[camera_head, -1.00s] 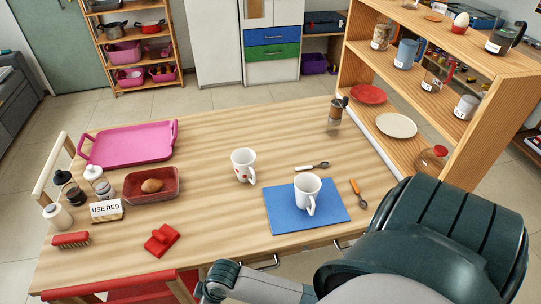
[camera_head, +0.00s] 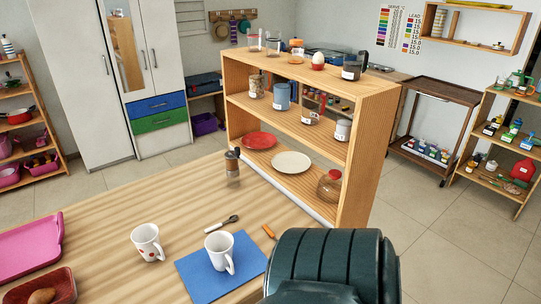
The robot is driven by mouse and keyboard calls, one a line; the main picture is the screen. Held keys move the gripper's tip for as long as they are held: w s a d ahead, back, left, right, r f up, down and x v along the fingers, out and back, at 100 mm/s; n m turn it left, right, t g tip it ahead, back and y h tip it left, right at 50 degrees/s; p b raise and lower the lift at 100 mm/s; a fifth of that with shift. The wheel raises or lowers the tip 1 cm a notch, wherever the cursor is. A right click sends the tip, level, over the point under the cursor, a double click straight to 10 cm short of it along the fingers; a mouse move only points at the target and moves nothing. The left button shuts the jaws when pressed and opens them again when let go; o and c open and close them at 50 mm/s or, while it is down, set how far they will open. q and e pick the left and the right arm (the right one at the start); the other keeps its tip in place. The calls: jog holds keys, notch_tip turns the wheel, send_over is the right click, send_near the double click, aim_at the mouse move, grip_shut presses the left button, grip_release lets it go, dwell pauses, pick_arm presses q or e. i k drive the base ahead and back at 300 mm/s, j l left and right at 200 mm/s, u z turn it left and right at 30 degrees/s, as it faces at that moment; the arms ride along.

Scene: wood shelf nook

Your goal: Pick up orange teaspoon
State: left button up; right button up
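The orange teaspoon (camera_head: 269,231) lies on the table to the right of the blue mat's far corner. Only its orange handle shows clearly; the rest is hidden behind my dark arm part at the bottom right. A second spoon with a black and white handle (camera_head: 221,224) lies on the table just behind the blue mat (camera_head: 197,281). A white mug (camera_head: 220,254) stands on the mat. Neither of my grippers shows in the view.
A white mug with red spots (camera_head: 147,243) stands left of the mat. A pepper mill (camera_head: 232,163) stands near the table's far edge. A wooden shelf (camera_head: 357,167) with plates, mugs and jars borders the table's right side. A pink tray (camera_head: 30,252) is at the left.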

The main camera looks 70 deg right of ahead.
aim_at(265, 227)
jog(key=i+z, duration=0.1)
jog(key=i, duration=0.4)
jog(key=z, duration=2.5)
